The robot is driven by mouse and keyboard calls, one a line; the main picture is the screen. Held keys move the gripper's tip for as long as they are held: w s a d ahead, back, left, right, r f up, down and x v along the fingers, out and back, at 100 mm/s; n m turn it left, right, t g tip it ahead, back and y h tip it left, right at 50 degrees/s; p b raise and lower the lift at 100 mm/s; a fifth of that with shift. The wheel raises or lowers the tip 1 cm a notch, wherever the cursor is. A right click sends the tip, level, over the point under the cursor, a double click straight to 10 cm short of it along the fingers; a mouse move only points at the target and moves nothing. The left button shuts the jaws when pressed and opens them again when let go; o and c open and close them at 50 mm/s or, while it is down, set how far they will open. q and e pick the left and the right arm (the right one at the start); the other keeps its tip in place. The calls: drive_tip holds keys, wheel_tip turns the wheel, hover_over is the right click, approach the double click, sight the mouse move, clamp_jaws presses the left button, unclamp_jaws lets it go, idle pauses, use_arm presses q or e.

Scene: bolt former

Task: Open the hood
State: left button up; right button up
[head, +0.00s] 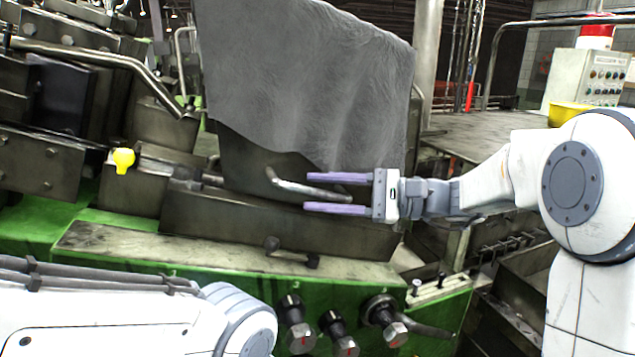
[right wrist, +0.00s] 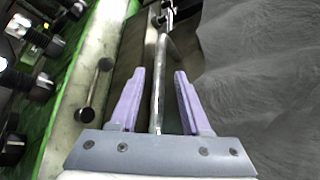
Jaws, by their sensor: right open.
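The hood (head: 240,180) is a dark metal cover on the machine, with a grey cloth (head: 310,80) draped over its upper part. A bent metal bar handle (head: 290,185) is on its front. My right gripper (head: 308,192) is open at the handle, its purple fingers above and below the handle's right end in the head view. In the right wrist view, the handle (right wrist: 160,85) runs lengthwise between the two open fingers (right wrist: 155,85), with a gap visible on each side. My left arm shows at the lower left of the head view, but its gripper is out of sight.
Below the hood, a green machine front carries several knobs (head: 295,325) and a lever (head: 425,330). A small dark bar handle (head: 290,252) sits on the ledge above them. A yellow knob (head: 123,160) is at left. A control box (head: 588,78) stands at the back right.

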drive_tip(key=shift+w+a, duration=0.1)
drive_tip(key=shift+a, duration=0.45)
clamp_jaws()
idle(1.1)
